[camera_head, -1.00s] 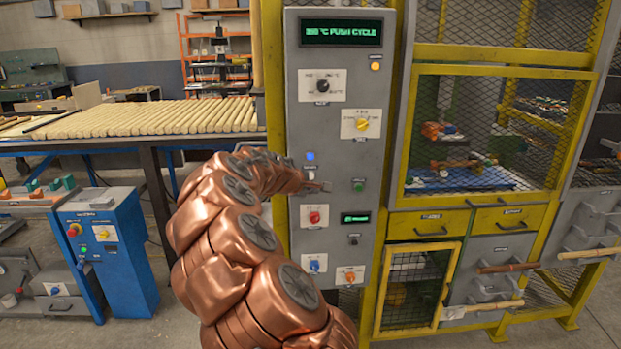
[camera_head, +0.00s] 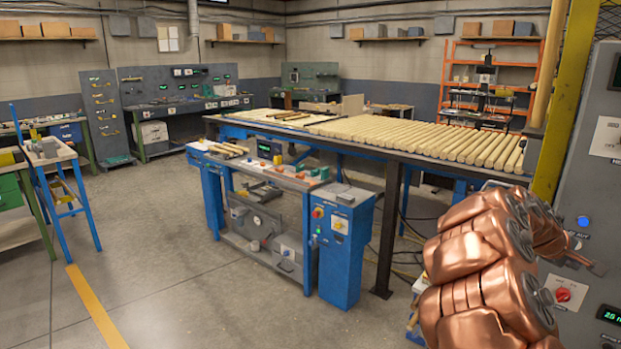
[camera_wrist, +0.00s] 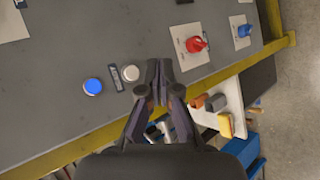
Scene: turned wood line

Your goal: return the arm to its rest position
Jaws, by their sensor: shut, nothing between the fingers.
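My copper-coloured arm rises at the lower right of the head view. My gripper (camera_head: 592,264) is at its end, close in front of the grey control panel (camera_head: 600,165). In the wrist view my gripper (camera_wrist: 158,75) is shut, its fingertips together with nothing between them. Past the fingertips the panel shows a lit blue button (camera_wrist: 93,87), a white button (camera_wrist: 131,73), a red knob (camera_wrist: 196,44) and a blue knob (camera_wrist: 243,31). I cannot tell whether the fingertips touch the panel.
A table of wooden rods (camera_head: 440,139) stands left of the panel. A blue machine cabinet (camera_head: 342,240) and its bench are in front of it. A yellow post (camera_head: 563,100) edges the panel. Open concrete floor (camera_head: 190,270) lies at the left.

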